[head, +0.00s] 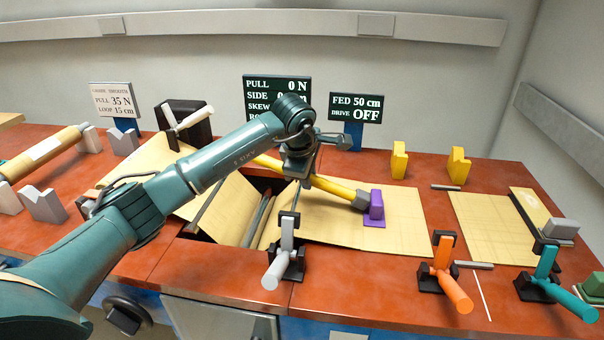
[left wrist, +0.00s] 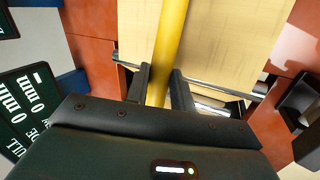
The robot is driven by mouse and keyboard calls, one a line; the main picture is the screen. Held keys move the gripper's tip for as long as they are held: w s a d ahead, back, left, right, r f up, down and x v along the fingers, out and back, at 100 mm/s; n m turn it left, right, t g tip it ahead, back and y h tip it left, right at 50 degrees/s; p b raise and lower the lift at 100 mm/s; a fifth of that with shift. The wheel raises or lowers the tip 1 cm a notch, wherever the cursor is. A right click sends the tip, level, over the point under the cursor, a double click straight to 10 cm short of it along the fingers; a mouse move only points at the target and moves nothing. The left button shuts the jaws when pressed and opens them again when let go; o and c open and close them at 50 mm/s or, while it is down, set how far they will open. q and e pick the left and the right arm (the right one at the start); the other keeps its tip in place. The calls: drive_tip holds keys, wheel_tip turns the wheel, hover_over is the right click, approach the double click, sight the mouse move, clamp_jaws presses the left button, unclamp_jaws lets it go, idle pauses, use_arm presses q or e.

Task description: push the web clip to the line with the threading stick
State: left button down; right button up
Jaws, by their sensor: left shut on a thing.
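The purple web clip (head: 376,208) stands on the right end of the tan web (head: 330,222). My left gripper (head: 298,176) is shut on the yellow threading stick (head: 335,188), above the web and left of the clip. The stick slants down to the right, and its grey tip is right beside the clip; I cannot tell if they touch. In the left wrist view the stick (left wrist: 170,45) runs between the two fingers (left wrist: 160,92). A thin white line (head: 482,295) marks the red table at the front right. My right gripper is not in view.
A grey-handled clamp (head: 284,255), an orange one (head: 444,275) and a teal one (head: 546,282) stand along the front. Two yellow notched blocks stand behind. A second tan sheet (head: 485,228) lies right of bare red table. The sign (head: 361,108) reads FED 50 cm, DRIVE OFF.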

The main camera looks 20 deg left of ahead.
sight(328, 181)
use_arm(q)
drive_tip(key=shift+w+d, duration=0.25)
drive_tip(key=shift+d, duration=0.85)
drive_tip(key=shift+w+d, duration=0.25)
drive_tip(key=shift+d, duration=0.8)
drive_tip(key=shift+w+d, duration=0.2)
drive_tip(key=shift+d, duration=0.65)
drive_tip(key=shift+w+d, duration=0.2)
drive_tip(key=shift+d, duration=0.6)
drive_tip(key=shift+s+a+r+p, duration=0.1)
drive_tip(key=shift+a+r+p, duration=0.35)
drive_tip(key=shift+r, duration=0.6)
drive_tip(key=shift+s+a+r+p, duration=0.1)
drive_tip(key=shift+a+r+p, duration=0.2)
drive_tip(key=shift+r+p, duration=0.5)
drive_tip(key=shift+a+r+p, duration=0.3)
drive_tip(key=shift+a+r, duration=0.05)
drive_tip(key=shift+r, duration=0.9)
drive_tip(key=shift+f, duration=0.1)
